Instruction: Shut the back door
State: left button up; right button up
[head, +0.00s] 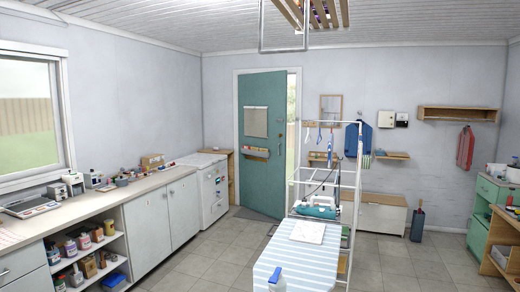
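The back door (262,170) is a green panel in the far wall, in the head view. It stands ajar, swung into the room with its right edge nearer to me. A strip of outdoors (291,105) shows in the gap between that edge and the right side of the white frame. The door carries a pale notice panel and a small shelf with items. A handle seems to sit near its right edge, too small to tell clearly. The drying rack hides part of the doorway's lower right. Neither of my grippers is in view.
An ironing board (290,258) with an iron and a spray bottle stands in front of me. A white rack (357,185) stands behind it. A long counter (100,207) and white appliances (214,195) line the left. Tiled floor (215,258) is clear between counter and board.

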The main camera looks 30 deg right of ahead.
aim_at(262, 185)
jog(key=i+u, duration=0.15)
jog(key=i, duration=1.1)
jog(key=i+u, duration=0.15)
jog(key=i, duration=1.1)
jog(key=i+l+z, duration=0.15)
jog(key=i+z, duration=0.6)
jog(key=i, duration=0.25)
jog(key=i+j+z, duration=0.25)
jog(key=i+z, duration=0.15)
jog(key=i+l+z, duration=0.15)
jog(key=i+z, duration=0.25)
jog(key=i, duration=0.6)
jog(key=i+j+z, duration=0.2)
jog(key=i+z, duration=0.2)
jog(key=i, duration=0.55)
jog(key=i+u, duration=0.1)
jog(key=i, duration=0.5)
jog(key=i+u, duration=0.1)
jog(key=i, duration=0.55)
jog(key=i+l+u, duration=0.1)
jog(key=i, duration=0.5)
jog(key=i+l+u, duration=0.2)
jog(key=i+l, duration=0.15)
jog(key=i+l+u, duration=0.15)
jog(key=i+l, duration=0.3)
jog(key=i+l+u, duration=0.2)
jog(key=i+l, duration=0.15)
jog(key=i+l+u, duration=0.2)
jog(key=l, duration=0.4)
jog(key=i, duration=0.1)
